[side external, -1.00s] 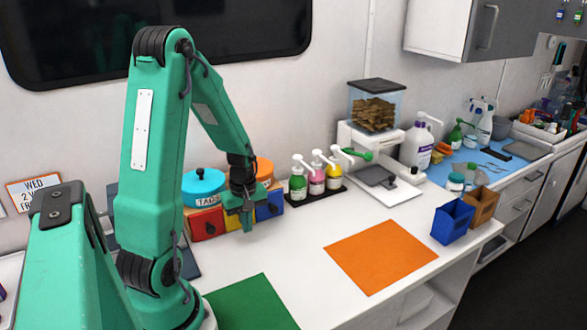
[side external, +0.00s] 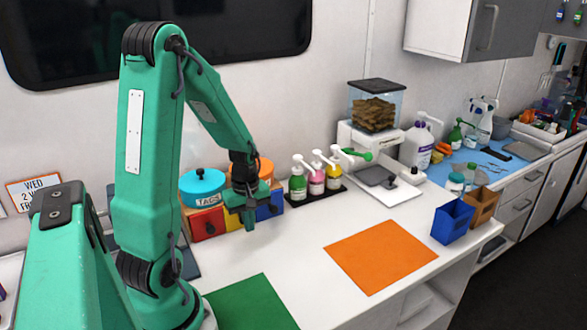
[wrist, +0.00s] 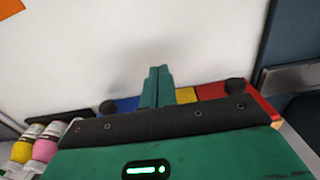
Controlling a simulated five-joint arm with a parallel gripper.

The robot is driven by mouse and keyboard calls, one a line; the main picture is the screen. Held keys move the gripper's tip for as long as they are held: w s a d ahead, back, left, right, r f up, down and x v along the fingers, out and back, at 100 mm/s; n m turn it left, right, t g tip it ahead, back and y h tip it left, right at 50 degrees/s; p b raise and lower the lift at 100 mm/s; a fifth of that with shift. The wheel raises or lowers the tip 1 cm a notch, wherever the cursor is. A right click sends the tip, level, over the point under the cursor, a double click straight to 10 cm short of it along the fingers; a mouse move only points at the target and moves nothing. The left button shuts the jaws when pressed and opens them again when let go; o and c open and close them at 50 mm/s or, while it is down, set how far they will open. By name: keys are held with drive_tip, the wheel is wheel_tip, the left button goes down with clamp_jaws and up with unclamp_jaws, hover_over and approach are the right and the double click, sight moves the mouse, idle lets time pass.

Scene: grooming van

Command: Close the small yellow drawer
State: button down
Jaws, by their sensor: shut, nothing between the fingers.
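The small yellow drawer (side external: 235,220) is in a low box unit against the back wall, between a red drawer (side external: 208,224) and a blue drawer (side external: 268,208). My gripper (side external: 250,226) is shut and empty, pointing down in front of the unit where yellow meets blue, and hides part of both fronts. In the wrist view the shut fingers (wrist: 157,84) stand before the blue front, with a strip of the yellow drawer (wrist: 211,92) just right of them. I cannot tell how far the yellow drawer stands out, or whether my fingers touch it.
A blue-lidded tub (side external: 203,184) and an orange-lidded tub (side external: 258,168) sit on the unit. Several pump bottles (side external: 316,182) stand close on its right. An orange mat (side external: 380,256) and a green mat (side external: 252,304) lie on the white counter, with bare counter between them.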

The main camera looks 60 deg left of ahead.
wheel_tip(320, 180, up, 6)
drive_tip(key=shift+r, duration=0.15)
idle(0.6)
drive_tip(key=s+d+r+m+t, duration=0.1)
drive_tip(key=d+r+m+t, duration=0.1)
drive_tip(key=d+r+m, duration=0.5)
drive_tip(key=s+d+r+m+t, duration=0.1)
drive_tip(key=d+r+m+t, duration=0.2)
drive_tip(key=d+r+m, duration=0.4)
drive_tip(key=shift+s+d+m+t, duration=0.35)
drive_tip(key=shift+d+m, duration=1.65)
drive_tip(key=shift+d, duration=0.85)
